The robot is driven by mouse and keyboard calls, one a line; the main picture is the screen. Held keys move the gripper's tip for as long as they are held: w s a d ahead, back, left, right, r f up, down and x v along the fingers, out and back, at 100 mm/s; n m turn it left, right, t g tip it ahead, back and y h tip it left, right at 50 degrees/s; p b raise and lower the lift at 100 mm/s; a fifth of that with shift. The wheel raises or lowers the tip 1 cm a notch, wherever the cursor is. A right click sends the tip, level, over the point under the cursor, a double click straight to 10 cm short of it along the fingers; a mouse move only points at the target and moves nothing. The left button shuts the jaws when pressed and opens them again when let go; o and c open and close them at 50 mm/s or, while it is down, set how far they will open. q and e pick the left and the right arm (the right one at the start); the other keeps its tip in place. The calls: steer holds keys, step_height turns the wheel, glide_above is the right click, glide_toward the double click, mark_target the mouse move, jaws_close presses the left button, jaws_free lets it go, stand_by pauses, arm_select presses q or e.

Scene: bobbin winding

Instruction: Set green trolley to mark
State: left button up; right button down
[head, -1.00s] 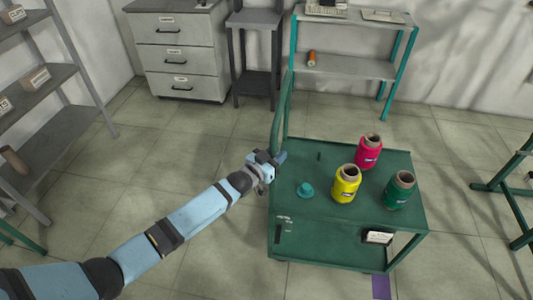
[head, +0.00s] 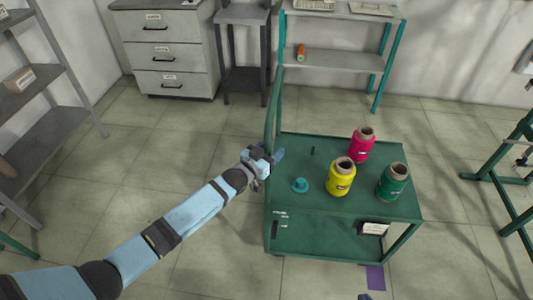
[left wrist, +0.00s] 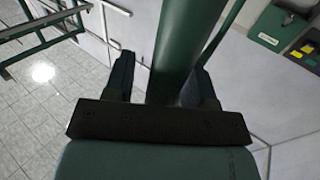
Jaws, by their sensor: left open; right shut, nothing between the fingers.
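The green trolley (head: 300,240) stands in the middle of the head view, with its upright green handle (head: 273,112) on its left side. A purple mark (head: 375,279) lies on the floor just in front of the trolley's near edge, towards its right corner; whether it runs on underneath is hidden. My left gripper (head: 270,158) is at the handle. In the left wrist view its fingers stand open on either side of a green tube (left wrist: 180,50); contact cannot be told. Only a small dark tip of my right gripper (head: 365,296) shows at the bottom edge, apart from the trolley.
On the trolley top are yellow (head: 341,180), pink (head: 361,145) and green (head: 392,183) spools and a small teal knob-like piece (head: 300,185). Shelves (head: 50,130) stand left, drawers (head: 165,50) and a rack (head: 335,60) behind, a green frame (head: 500,180) right. Floor left of the trolley is clear.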

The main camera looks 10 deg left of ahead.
arm_select(q)
steer(key=v, duration=1.3)
steer(key=shift+s+a, duration=0.2)
steer(key=shift+s, duration=0.1)
steer(key=shift+s, duration=0.1)
steer(key=s+a+n+g+y+p, duration=0.1)
steer(key=s+n+g+y+p, duration=0.2)
steer(key=s+p, duration=0.6)
steer(key=s+g+y, duration=0.1)
steer(key=s+y, duration=0.1)
steer(key=s, duration=1.3)
steer(key=shift+s+a+f+g+y+p, duration=0.25)
steer(key=shift+s+a+g+y+p, duration=0.05)
steer(key=shift+s+a+y, duration=0.1)
